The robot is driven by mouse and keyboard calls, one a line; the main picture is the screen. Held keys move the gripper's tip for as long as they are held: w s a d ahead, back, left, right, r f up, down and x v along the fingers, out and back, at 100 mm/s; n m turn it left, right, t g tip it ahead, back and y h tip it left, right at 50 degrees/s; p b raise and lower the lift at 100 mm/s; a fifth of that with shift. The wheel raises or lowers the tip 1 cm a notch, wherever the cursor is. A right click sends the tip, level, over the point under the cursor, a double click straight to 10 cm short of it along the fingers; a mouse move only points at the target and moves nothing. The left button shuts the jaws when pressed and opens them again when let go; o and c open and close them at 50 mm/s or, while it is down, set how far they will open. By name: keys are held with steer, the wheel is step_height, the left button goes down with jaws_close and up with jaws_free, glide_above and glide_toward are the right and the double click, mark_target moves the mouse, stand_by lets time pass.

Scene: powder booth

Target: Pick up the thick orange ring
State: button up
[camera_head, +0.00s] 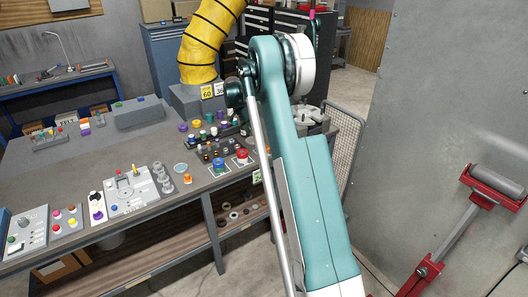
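I cannot clearly make out a thick orange ring in the head view. A small orange item (84,122) stands on the far left part of the grey workbench (100,165), too small to tell its shape. A bit of orange also shows at the bench's right end, close to my arm, which partly covers that area. Several small ring-like pieces (234,214) lie on the shelf under the bench, mostly grey or brown. My teal arm rises from the bottom and bends at the top. My gripper cannot be made out; the arm hides what is behind it.
Control boxes (130,190) with knobs, coloured caps and a yellow duct (208,40) stand on the bench. A mesh panel (345,140) and a grey wall (450,90) are to the right. A red-framed roller (495,182) is at far right. Bare bench top shows at centre left.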

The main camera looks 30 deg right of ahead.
steer(key=m, duration=0.1)
glide_toward(264, 146)
steer(key=s, duration=0.1)
steer(key=shift+s+a+f+g, duration=0.1)
steer(key=shift+a+f+g, duration=0.15)
steer(key=shift+f+g, duration=0.05)
steer(key=shift+x, duration=1.3)
steer(key=shift+x, duration=2.6)
steer(key=c, duration=1.1)
